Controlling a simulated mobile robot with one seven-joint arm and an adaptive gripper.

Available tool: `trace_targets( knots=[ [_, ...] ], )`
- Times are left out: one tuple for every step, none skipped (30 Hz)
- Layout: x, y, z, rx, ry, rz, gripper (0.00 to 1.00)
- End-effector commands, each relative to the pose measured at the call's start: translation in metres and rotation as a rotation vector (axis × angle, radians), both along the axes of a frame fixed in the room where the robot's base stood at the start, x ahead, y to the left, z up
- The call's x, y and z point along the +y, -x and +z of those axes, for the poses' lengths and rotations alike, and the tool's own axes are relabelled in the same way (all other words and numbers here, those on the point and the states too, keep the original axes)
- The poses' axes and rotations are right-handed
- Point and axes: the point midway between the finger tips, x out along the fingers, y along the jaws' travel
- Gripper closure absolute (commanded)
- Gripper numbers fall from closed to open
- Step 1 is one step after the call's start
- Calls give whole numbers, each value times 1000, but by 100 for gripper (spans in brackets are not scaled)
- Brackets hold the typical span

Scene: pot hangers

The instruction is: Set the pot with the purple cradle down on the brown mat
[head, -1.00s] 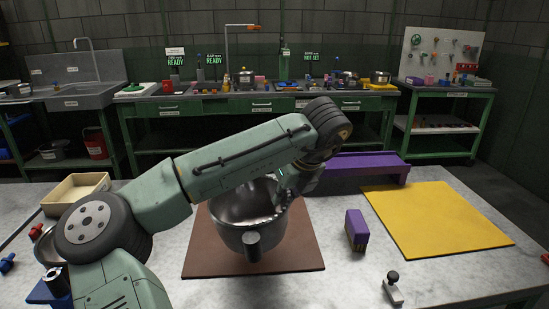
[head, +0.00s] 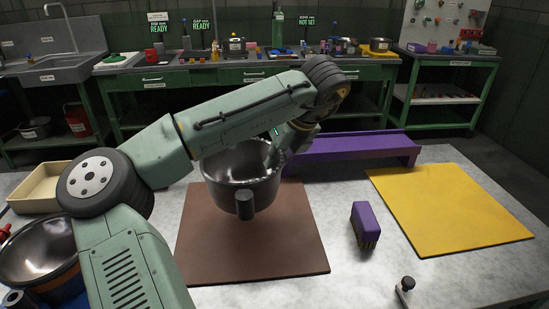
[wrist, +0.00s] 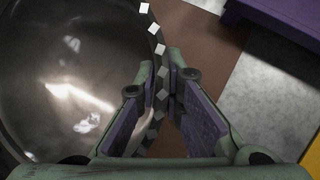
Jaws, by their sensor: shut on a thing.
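A steel pot (head: 228,167) with a dark stub handle appears over the far part of the brown mat (head: 240,257). I cannot tell whether its base touches the mat. My gripper (head: 272,158) is at the pot's right rim, partly hidden by my arm. In the wrist view my gripper (wrist: 166,85) has purple-padded fingers closed around the rim, which carries a black and white checked band; the pot's shiny inside (wrist: 75,75) fills the left. A long purple stand (head: 345,147), perhaps the cradle, stands behind and right of the mat.
A second steel bowl-like pot (head: 40,248) is at the left front, and a beige tray (head: 42,190) behind it. A purple-handled brush (head: 364,224) stands between the brown mat and the yellow mat (head: 455,210). A small black-knobbed item (head: 406,285) is at the front right.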

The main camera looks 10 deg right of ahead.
Motion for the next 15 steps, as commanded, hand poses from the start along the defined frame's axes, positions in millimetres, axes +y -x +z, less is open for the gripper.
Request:
trace_targets(
  knots=[
    [0,0,2,0,-1,-2,100],
    [0,0,3,0,-2,-2,100],
    [0,0,4,1,-3,-4,100],
    [-1,0,5,3,-4,-5,100],
    [-1,1,6,4,-5,-8,100],
    [-1,1,7,5,-8,-11,100],
    [-1,1,8,6,-10,-13,100],
    [-2,1,6,7,-10,-15,100],
    [-1,1,-4,7,-11,-13,100],
    [-1,1,-7,7,-11,-13,100],
    [-1,1,-10,7,-11,-13,100],
    [-1,1,-14,6,-11,-14,100],
    [-1,1,-16,6,-11,-14,100],
    [-1,1,-19,6,-10,-14,100],
    [-1,1,-23,6,-10,-13,100]
  ],
)
